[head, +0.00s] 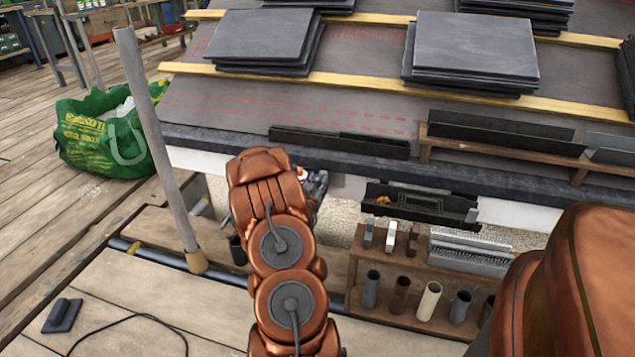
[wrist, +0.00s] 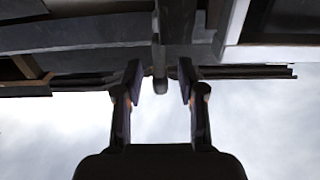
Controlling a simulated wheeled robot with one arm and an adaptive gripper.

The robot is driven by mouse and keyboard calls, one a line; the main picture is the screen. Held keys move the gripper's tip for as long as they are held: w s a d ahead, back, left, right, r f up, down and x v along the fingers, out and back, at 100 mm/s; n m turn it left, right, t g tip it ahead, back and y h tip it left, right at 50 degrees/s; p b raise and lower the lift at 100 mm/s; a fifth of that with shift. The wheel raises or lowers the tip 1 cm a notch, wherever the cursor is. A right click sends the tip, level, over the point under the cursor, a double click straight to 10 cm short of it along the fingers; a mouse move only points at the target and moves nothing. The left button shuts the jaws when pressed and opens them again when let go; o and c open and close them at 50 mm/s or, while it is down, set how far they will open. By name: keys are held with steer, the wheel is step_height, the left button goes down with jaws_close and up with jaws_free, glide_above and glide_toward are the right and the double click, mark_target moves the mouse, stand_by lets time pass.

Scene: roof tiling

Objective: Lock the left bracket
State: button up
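My gripper (wrist: 160,80) shows in the wrist view with its two dark fingers apart. A narrow grey part with a rounded end (wrist: 160,86) hangs between the fingertips, with gaps on both sides. It may be the left bracket or its lever, but I cannot tell which, nor whether it is locked. In the head view my copper arm covers most of this spot under the eave; only a small part of my gripper (head: 316,184) shows at its right. A dark gutter length (head: 338,141) lies along the roof's lower edge, just above and right of the arm.
Slate stacks (head: 471,52) rest on the roof battens. A wooden rack (head: 440,318) with tubes stands below right, under a dark tray (head: 420,203). A grey pole (head: 155,150) stands left of my arm, with a green bag (head: 100,145) behind it.

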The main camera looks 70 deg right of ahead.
jaws_close()
stand_by(0.6)
steer(key=shift+s+d+f+m+b, duration=0.1)
steer(key=shift+s+f+m+b, duration=0.45)
steer(key=shift+m, duration=2.4)
steer(key=shift+s+f+m+b, duration=0.15)
steer(key=shift+s+f+m, duration=0.65)
steer(key=shift+m, duration=2.2)
steer(key=shift+s+d+f+m+b, duration=0.1)
steer(key=shift+s+f+m+b, duration=0.4)
steer(key=shift+m, duration=2.45)
steer(key=shift+s+f, duration=0.15)
steer(key=shift+f, duration=0.05)
jaws_free()
